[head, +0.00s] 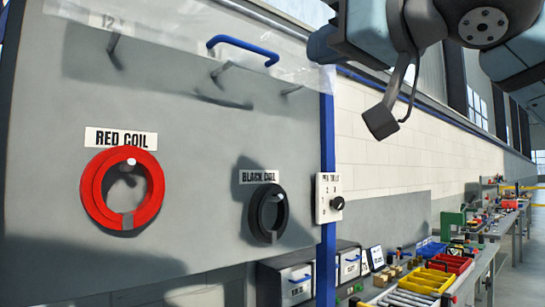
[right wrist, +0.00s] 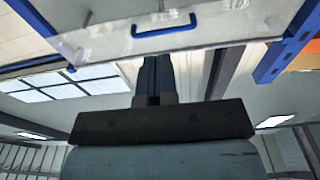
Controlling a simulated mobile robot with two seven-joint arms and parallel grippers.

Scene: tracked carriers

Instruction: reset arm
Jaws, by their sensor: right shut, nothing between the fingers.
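My right gripper (head: 383,120) hangs at the upper middle-right of the head view, in front of and to the right of the grey panel. Its dark fingers are together with nothing between them. In the right wrist view the shut fingers (right wrist: 154,72) point up toward a clear cover with a blue handle (right wrist: 164,26); I cannot tell how far apart they are. My left gripper is in neither view.
The grey panel (head: 235,130) carries a red coil (head: 97,190) and a black coil (head: 257,215) on labelled pegs. A clear cover with a blue handle (head: 242,48) spans its top. Benches with coloured bins (head: 445,263) stand lower right.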

